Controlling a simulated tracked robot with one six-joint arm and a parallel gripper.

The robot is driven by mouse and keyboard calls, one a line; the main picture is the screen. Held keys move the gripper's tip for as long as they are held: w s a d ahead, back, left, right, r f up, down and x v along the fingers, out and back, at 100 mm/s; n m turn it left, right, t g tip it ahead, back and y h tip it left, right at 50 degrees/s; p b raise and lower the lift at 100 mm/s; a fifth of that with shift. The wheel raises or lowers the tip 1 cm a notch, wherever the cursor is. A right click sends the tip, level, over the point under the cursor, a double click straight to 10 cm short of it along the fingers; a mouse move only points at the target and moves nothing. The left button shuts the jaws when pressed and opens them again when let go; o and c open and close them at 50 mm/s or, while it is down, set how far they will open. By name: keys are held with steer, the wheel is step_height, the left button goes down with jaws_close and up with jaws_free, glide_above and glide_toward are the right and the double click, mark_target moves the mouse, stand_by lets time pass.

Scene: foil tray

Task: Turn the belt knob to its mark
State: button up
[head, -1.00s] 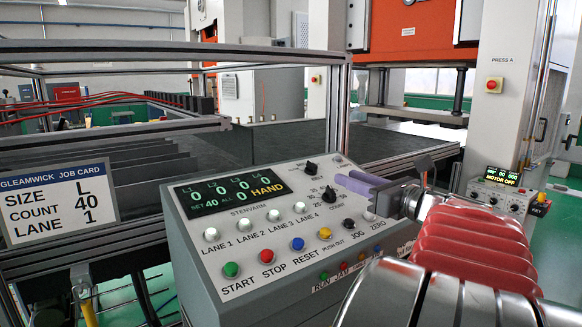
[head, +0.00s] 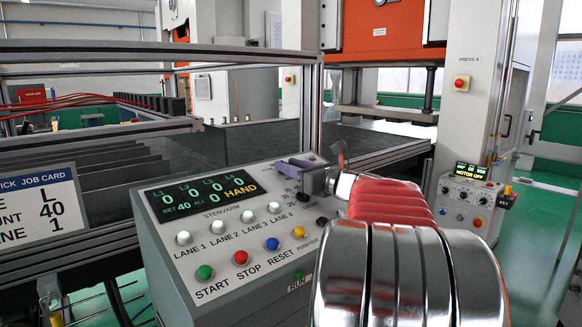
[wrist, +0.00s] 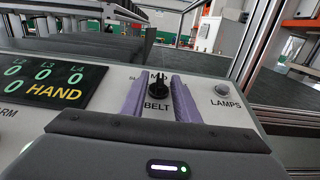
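The belt knob (wrist: 157,92) is a small black knob on the grey console, above the word BELT in the wrist view. Its narrow grip points up toward the MID label; another label to its left is partly covered. My gripper (head: 291,167) has purple fingers, standing one on each side of the knob in the wrist view. They look apart from it, with narrow gaps of panel showing. In the head view the fingers reach over the back right of the console (head: 188,277) and hide the knob.
The lit display (head: 204,195) reads zeros, SET 40 and HAND. White lane buttons and coloured buttons fill the panel's front. A LAMPS button (wrist: 222,90) sits right of the knob. The job card (head: 38,212) is cut off at left. A metal frame stands behind.

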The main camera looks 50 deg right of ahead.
steer(key=shift+w, duration=0.1)
steer(key=shift+c, duration=0.4)
jaws_close()
steer(key=shift+d, duration=0.1)
steer(key=shift+n+y, duration=0.4)
steer(key=shift+n, duration=0.1)
steer(key=shift+d+n+y, duration=0.25)
steer(key=shift+n+y, duration=0.95)
steer(key=shift+y, duration=0.4)
steer(key=shift+d+n+g+y, duration=0.15)
steer(key=shift+n+g+y, duration=0.55)
steer(key=shift+n+y, duration=1.05)
steer(key=shift+y, duration=0.35)
